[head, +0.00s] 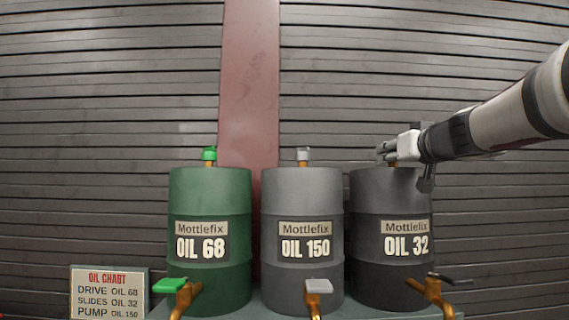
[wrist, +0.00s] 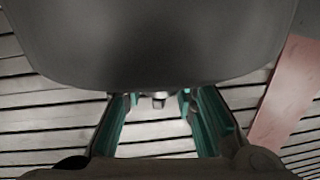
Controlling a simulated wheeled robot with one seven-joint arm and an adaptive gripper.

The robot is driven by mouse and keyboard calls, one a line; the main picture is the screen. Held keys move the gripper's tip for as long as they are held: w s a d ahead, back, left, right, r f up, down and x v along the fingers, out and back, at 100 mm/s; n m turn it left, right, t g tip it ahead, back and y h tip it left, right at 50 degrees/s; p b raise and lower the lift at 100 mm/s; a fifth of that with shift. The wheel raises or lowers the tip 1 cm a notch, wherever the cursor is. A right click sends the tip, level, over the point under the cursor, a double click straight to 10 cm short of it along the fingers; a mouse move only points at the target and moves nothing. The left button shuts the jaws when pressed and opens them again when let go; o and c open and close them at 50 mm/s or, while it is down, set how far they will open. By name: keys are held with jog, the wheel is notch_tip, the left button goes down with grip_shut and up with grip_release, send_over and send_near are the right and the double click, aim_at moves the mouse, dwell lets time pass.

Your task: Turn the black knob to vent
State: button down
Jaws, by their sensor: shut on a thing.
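The black OIL 32 drum (head: 390,235) stands at the right of the row in the head view. My gripper (head: 384,151) reaches in from the right over its top and is shut on the black knob, around the brass stem (head: 391,164). The knob itself is hidden by the fingers in the head view. In the wrist view the dark drum (wrist: 160,45) fills the top, and a small fitting (wrist: 159,99) shows between the teal-edged fingers. Which way the knob is turned cannot be told.
A grey OIL 150 drum (head: 302,240) with a grey top knob (head: 303,154) stands close to the left. Beyond it is a green OIL 68 drum (head: 210,240) with a green top knob (head: 209,154). Brass taps with levers stick out in front. An oil chart (head: 108,292) stands at lower left.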

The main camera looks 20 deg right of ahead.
jog(key=shift+a+m+g+h+p, duration=0.15)
jog(key=shift+m+g+h+p, duration=0.15)
jog(key=shift+m+h, duration=0.65)
jog(key=shift+m+g+h+p, duration=0.5)
jog(key=shift+m+h+p, duration=0.15)
jog(key=shift+h+p, duration=0.75)
jog(key=m+g+h+p, duration=0.2)
jog(key=h+p, duration=0.1)
jog(key=p, duration=0.5)
jog(key=shift+r+h, duration=0.1)
jog(key=shift+h, duration=0.15)
jog(key=shift+m+g+p, duration=0.3)
jog(key=shift+m+p, duration=0.1)
jog(key=shift+p, duration=0.4)
jog(key=m+g+h+p, duration=0.1)
jog(key=g+h+p, duration=0.1)
jog(key=p, duration=0.2)
jog(key=shift+m+p, duration=0.35)
jog(key=shift+m, duration=0.05)
jog(key=m+g+h+p, duration=0.2)
jog(key=p, duration=0.1)
jog(key=shift+g, duration=0.3)
jog(key=shift+m+g+h+p, duration=0.8)
jog(key=shift+m+g+p, duration=0.25)
jog(key=shift+g, duration=0.55)
jog(key=shift+m+g, duration=0.25)
jog(key=shift+g, duration=0.05)
